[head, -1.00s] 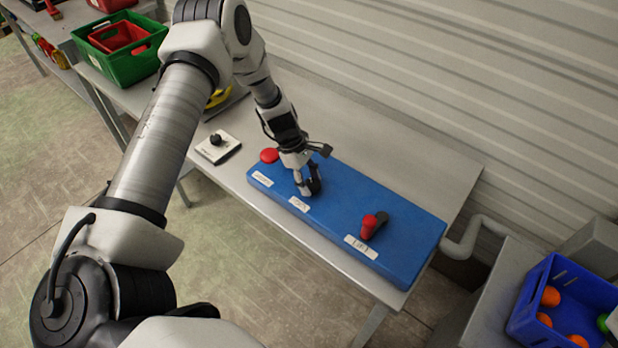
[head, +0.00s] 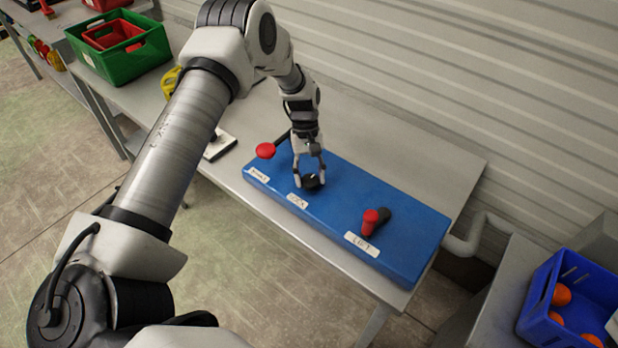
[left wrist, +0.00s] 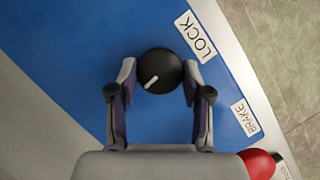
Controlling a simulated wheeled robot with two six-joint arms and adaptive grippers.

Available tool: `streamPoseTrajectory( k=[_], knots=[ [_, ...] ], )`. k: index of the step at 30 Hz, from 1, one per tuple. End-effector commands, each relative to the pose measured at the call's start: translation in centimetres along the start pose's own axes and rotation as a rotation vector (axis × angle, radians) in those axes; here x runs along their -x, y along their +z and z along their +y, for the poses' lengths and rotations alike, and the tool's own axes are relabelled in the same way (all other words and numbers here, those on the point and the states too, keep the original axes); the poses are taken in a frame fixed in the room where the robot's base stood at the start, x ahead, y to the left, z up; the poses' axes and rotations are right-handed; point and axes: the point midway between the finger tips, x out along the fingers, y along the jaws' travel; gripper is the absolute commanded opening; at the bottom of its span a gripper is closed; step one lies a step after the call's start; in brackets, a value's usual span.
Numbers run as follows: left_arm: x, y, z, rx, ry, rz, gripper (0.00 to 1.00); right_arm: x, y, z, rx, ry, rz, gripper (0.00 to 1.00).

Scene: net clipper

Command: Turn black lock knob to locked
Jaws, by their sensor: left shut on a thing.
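The black lock knob (head: 312,183) stands on the blue panel (head: 345,205) behind the LOCK label (head: 297,201). My left gripper (head: 310,182) points down over it and is shut on it, with one finger on either side. In the left wrist view the round knob (left wrist: 160,70) sits between the fingertips (left wrist: 159,80). Its white pointer line slants toward the lower left of that picture. The LOCK label (left wrist: 195,37) lies beside it at the upper right. My right gripper is not in view.
A red-tipped brake lever (head: 266,150) is close to the gripper's left. A red-tipped lift lever (head: 372,220) stands at the panel's right. A green crate (head: 120,48) is at the back left, a blue crate (head: 535,315) at the lower right. The table behind the panel is clear.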

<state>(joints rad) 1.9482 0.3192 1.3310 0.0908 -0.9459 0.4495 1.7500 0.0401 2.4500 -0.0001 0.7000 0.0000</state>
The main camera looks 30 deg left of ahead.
Motion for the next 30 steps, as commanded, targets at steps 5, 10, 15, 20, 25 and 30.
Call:
streamPoseTrajectory(
  k=[5,10,15,20,25,30],
  knots=[
    [-0.37,0.12,-0.05,-0.062,-0.030,-0.006,0.14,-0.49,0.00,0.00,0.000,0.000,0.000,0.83],
    [-0.32,0.17,-0.05,-0.089,-0.041,-0.007,0.14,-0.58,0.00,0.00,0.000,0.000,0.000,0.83],
    [-0.29,0.17,-0.05,-0.094,-0.043,-0.007,0.14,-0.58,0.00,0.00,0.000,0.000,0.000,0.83],
    [-0.29,0.17,-0.05,-0.094,-0.043,-0.007,0.14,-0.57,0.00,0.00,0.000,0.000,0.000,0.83],
    [-0.25,0.13,-0.03,-0.094,-0.042,-0.006,0.74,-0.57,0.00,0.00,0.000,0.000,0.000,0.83],
    [-0.14,0.08,0.02,-0.094,-0.040,-0.003,0.74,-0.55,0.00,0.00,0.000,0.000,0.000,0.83]
  ],
)
